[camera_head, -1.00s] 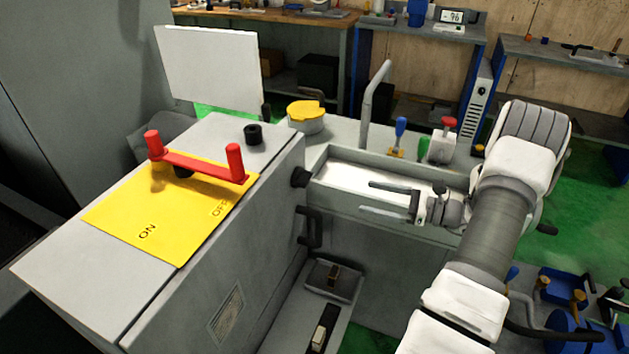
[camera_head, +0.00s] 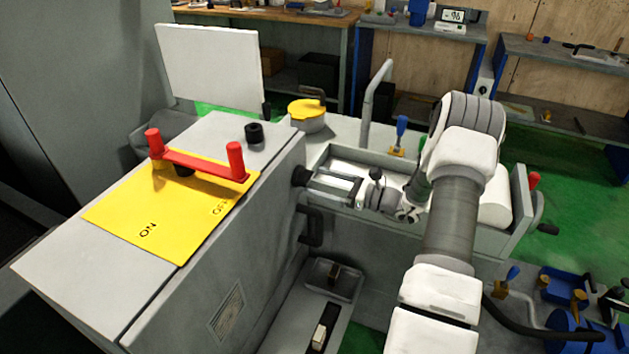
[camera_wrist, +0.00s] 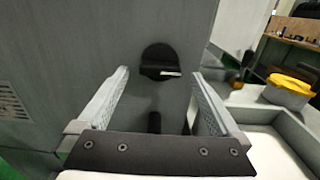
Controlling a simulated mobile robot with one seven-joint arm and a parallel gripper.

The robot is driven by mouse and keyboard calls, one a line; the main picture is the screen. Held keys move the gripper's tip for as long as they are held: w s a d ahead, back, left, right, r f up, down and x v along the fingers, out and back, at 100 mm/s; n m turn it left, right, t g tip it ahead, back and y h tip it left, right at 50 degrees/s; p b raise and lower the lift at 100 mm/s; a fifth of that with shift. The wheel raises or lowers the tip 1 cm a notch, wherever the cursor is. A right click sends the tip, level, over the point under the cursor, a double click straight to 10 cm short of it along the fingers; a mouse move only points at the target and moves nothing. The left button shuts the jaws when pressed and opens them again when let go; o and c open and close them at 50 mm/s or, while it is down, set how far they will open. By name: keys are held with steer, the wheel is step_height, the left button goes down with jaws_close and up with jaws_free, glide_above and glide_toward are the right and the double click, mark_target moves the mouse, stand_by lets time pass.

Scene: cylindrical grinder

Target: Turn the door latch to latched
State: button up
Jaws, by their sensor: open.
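The door latch is a black round knob (camera_head: 301,176) on the side panel of the grey machine housing. In the wrist view the latch (camera_wrist: 158,62) shows as a black disc with a flat bar across it and a pale mark at the bar's right end. The bar lies roughly level in that view. My gripper (camera_head: 316,184) is open and empty, with its fingers pointing at the latch. In the wrist view my gripper's fingertips (camera_wrist: 160,74) stand to the left and right of the latch, and I see no clear contact.
A black door handle (camera_head: 311,226) sits below the latch. A red switch lever (camera_head: 204,165) on a yellow ON/OFF plate (camera_head: 160,220) tops the housing. A yellow-lidded pot (camera_head: 307,112) stands behind the trough, and a bent grey pipe (camera_head: 372,100) rises beside it.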

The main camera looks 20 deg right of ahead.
mark_target(303, 177)
steer(key=shift+x, duration=1.1)
steer(key=c, duration=1.3)
steer(key=shift+c, duration=0.2)
